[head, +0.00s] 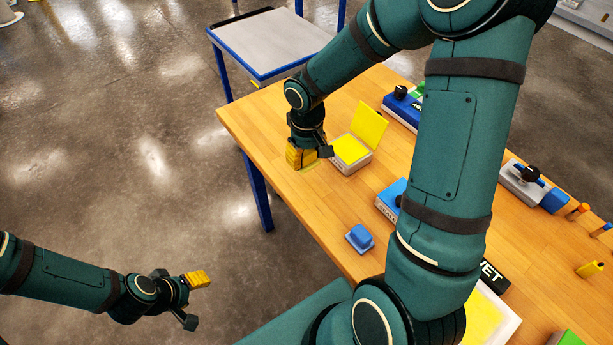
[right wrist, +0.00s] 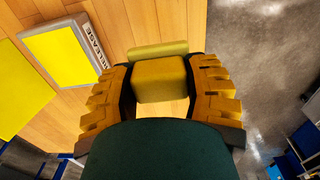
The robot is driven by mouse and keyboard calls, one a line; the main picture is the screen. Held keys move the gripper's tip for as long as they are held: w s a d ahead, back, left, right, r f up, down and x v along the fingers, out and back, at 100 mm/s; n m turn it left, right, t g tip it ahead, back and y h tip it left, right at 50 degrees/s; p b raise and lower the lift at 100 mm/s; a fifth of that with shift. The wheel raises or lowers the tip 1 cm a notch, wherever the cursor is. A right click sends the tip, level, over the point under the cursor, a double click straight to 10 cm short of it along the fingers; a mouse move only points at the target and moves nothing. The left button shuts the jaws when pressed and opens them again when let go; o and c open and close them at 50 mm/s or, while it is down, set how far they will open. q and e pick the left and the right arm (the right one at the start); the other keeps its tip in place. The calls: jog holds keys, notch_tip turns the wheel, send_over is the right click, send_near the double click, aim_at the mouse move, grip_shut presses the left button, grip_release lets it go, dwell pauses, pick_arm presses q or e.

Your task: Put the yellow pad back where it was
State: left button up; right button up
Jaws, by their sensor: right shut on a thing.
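My right gripper (head: 303,158) is low at the table's left side, just left of an open box with a yellow surface and yellow lid (head: 369,127). In the right wrist view, its ribbed yellow fingers (right wrist: 160,85) are shut on the yellow pad (right wrist: 160,80), a small block with a wider strip along its far edge. In the head view the fingers hide most of the pad; I cannot tell whether it touches the table. My left gripper (head: 195,290) is at lower left, over the floor, away from the table; its finger gap is unclear.
The open box (right wrist: 75,45) is marked RELEASE. A similar blue pad (head: 360,238) lies near the wooden table's front edge (head: 318,232). Blue-and-grey boxes and pegs stand to the right. My arm hides the table's middle. A separate grey-topped table (head: 265,45) stands behind.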

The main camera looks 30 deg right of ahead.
send_over(307, 183)
notch_tip(307, 183, down, 5)
jog(key=shift+a+f+b, duration=0.1)
jog(key=shift+b, duration=0.3)
jog(key=shift+w+f, duration=0.1)
jog(key=shift+f, duration=1.15)
jog(key=shift+f+b, duration=0.2)
jog(key=shift+b, duration=0.25)
jog(key=o, duration=1.2)
jog(key=shift+r, duration=0.1)
